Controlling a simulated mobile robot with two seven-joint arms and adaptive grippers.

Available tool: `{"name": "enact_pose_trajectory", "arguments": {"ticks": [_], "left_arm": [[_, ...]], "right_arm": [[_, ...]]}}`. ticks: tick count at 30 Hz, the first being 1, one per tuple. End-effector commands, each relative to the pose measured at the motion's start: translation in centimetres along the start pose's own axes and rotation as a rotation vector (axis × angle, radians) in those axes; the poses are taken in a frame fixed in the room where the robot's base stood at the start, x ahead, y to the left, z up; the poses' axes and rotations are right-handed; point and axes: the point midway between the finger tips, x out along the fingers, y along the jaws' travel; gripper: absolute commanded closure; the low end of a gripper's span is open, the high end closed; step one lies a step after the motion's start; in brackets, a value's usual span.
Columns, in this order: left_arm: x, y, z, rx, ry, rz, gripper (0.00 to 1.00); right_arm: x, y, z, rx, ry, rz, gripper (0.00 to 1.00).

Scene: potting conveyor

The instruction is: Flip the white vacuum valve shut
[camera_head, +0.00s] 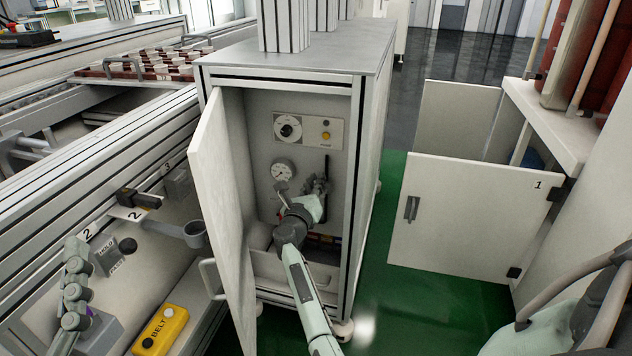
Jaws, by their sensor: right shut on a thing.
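An open cabinet (262,110) stands in the middle, with a round pressure gauge (282,171) on its inner back panel. My right gripper (318,184) reaches into it, at the panel just right of and below the gauge. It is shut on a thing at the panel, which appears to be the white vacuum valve. The valve is mostly hidden by the fingers and wrist, so its angle cannot be told. A dark upright bar (326,163) shows just above the fingers.
The open cabinet door (222,190) stands close left of my right arm, and the cabinet's right post is close on the other side. A control plate (308,130) sits above the gauge. A yellow BELT box (161,329) is at lower left.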

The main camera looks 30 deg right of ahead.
Motion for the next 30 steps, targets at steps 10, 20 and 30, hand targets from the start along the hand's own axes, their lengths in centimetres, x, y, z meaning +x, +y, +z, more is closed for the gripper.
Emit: {"name": "enact_pose_trajectory", "arguments": {"ticks": [10, 20, 30], "left_arm": [[0.0, 0.0, 0.1, 0.0, -0.008, 0.0, 0.3], [0.0, 0.0, 0.6, -0.002, -0.045, -0.001, 0.3], [-0.1, 0.1, 1.2, -0.003, -0.088, 0.002, 0.3]], "right_arm": [[0.0, 0.3, 0.1, -0.057, 0.0, 0.0, 1.0], [0.0, 1.4, 0.0, -0.297, -0.001, 0.0, 1.0], [0.1, 2.8, -0.7, -0.621, -0.001, 0.0, 1.0]]}}
